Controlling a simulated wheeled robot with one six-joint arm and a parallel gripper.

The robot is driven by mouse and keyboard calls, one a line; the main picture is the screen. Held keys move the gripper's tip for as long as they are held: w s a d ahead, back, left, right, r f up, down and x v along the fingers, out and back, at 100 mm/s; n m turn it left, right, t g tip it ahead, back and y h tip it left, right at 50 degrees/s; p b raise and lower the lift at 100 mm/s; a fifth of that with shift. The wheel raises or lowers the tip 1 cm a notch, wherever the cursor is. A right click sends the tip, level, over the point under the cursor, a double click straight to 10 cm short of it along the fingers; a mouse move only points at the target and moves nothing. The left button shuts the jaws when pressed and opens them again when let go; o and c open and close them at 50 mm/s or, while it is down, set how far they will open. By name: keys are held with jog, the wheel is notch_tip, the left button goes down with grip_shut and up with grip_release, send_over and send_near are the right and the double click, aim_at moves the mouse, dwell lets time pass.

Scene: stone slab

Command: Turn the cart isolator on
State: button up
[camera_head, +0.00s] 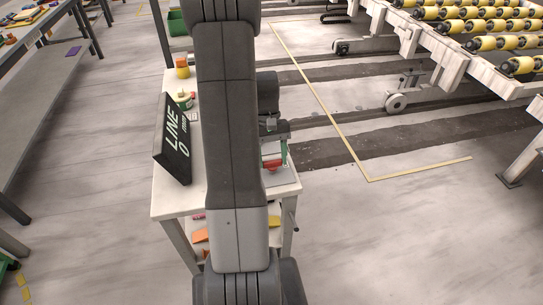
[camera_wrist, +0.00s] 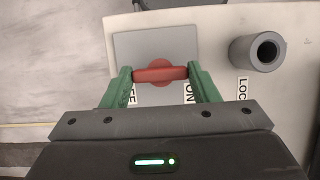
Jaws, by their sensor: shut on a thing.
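The isolator's red rotary handle (camera_wrist: 160,74) sits on a grey plate (camera_wrist: 128,44) fixed to a pale panel of the cart. In the wrist view the handle's bar lies roughly level across the picture. My gripper (camera_wrist: 161,76) has its two green fingers at the bar's two ends and is shut on it. Labels show below the handle: a partly hidden one at left, "ON" (camera_wrist: 190,93) at right, and a cut-off "LOC" (camera_wrist: 242,90). In the head view my arm hides much of the cart (camera_head: 170,203); a bit of red shows near the gripper.
A grey hollow cylinder (camera_wrist: 240,52) sticks out right of the handle, close to the right finger. A dark "LINE" sign (camera_head: 174,139) stands on the cart top, left of my arm. A roller conveyor (camera_head: 480,60) is at right; floor between is clear.

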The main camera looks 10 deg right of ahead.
jog(key=o, duration=1)
jog(key=b+v, duration=0.1)
jog(key=v, duration=1.3)
jog(key=shift+s, duration=0.1)
jog(key=shift+f, duration=0.15)
jog(key=p+x, duration=0.1)
jog(key=x, duration=1.3)
jog(key=shift+n, duration=0.3)
